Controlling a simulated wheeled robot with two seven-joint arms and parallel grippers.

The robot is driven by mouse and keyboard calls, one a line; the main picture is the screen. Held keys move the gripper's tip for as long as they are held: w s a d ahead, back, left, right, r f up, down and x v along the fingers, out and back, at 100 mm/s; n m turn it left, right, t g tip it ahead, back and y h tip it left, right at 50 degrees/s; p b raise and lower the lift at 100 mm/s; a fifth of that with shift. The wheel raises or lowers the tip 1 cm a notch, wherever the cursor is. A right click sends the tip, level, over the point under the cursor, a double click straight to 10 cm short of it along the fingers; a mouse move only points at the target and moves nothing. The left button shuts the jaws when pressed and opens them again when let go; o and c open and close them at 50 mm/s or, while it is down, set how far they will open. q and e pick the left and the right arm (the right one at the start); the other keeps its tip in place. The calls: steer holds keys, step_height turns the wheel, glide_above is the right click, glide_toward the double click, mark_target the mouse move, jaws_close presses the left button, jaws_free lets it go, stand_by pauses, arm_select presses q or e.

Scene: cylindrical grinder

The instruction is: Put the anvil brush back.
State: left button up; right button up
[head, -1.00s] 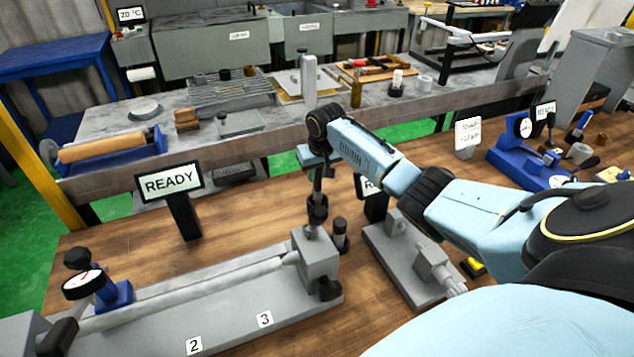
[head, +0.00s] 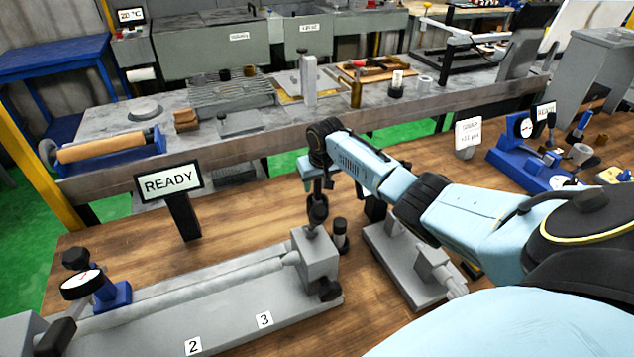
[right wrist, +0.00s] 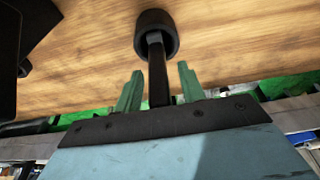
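My right gripper (head: 312,188) points down above the grey headstock block (head: 316,258) of the bench fixture. A dark upright handle with a wide round black part (head: 318,211) is below it, which looks like the anvil brush. In the right wrist view my two green fingers (right wrist: 158,85) stand on either side of the dark shaft (right wrist: 157,72), with a gap on each side. The shaft runs to the round black part (right wrist: 156,36). Bristles are not visible, and I cannot tell whether the lower end touches the block. My left gripper is not in view.
A black knobbed post (head: 340,234) stands close beside the block. A READY sign (head: 169,183) stands behind the fixture. A grey device (head: 412,265) sits to the right, partly under my arm. Wooden bench between sign and fixture is clear.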

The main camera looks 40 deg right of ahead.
steer(key=shift+r, duration=0.1)
steer(key=p+v, duration=0.2)
steer(key=v, duration=1)
steer(key=shift+r, duration=0.1)
